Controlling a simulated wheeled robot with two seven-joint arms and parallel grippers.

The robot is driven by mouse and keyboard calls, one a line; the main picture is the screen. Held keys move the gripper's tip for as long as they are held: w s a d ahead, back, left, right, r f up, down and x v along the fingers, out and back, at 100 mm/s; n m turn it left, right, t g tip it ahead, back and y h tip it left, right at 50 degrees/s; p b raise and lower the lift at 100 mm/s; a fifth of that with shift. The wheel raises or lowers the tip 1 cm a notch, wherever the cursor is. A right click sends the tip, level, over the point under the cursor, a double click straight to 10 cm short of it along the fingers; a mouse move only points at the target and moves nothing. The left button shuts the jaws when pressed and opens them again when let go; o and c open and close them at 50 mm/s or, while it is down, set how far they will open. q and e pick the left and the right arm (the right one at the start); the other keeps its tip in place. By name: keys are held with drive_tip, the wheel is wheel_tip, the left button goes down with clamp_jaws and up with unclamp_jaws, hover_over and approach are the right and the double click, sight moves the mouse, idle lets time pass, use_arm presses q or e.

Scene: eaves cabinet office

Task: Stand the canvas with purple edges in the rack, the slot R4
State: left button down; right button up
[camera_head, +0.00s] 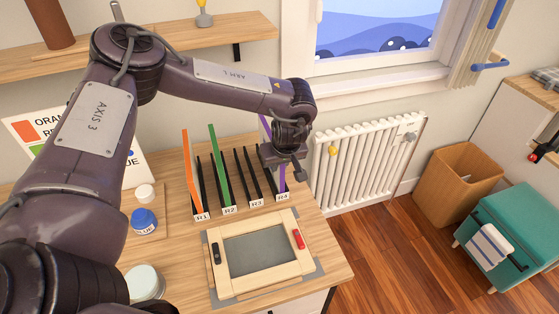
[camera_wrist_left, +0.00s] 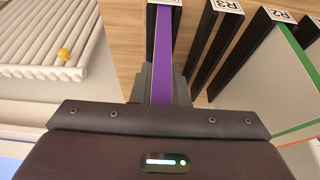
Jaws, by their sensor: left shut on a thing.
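The canvas with purple edges (camera_head: 282,180) is upright at the R4 slot (camera_head: 283,196), the right-hand slot of the rack. In the left wrist view its purple edge (camera_wrist_left: 164,55) runs in line with that slot, between dark uprights. My left gripper (camera_head: 284,160) is above R4 and shut on the canvas; its fingers (camera_wrist_left: 161,88) lie on either side of the purple edge. The gripper hides much of the canvas. I cannot tell whether its lower edge touches the slot's bottom. My right gripper is not in view.
An orange-edged canvas (camera_head: 188,170) stands in R1 and a green-edged one (camera_head: 219,165) in R2. R3 (camera_head: 256,202) is empty. A framed panel (camera_head: 258,248) lies in front of the rack. A blue-labelled jar (camera_head: 144,221) stands left. A radiator (camera_head: 365,165) is to the right.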

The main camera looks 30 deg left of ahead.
use_arm(q)
drive_tip(key=shift+a+f, duration=0.1)
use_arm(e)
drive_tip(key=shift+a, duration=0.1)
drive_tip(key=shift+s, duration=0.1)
use_arm(q)
drive_tip(key=c, duration=1.5)
unclamp_jaws()
drive_tip(key=shift+o, duration=0.9)
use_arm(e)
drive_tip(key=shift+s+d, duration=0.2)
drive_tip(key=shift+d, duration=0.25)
use_arm(q)
drive_tip(key=b+v, duration=0.1)
drive_tip(key=v, duration=0.6)
drive_tip(key=shift+r, duration=0.35)
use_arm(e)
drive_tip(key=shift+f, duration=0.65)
use_arm(q)
drive_tip(key=shift+s, duration=0.1)
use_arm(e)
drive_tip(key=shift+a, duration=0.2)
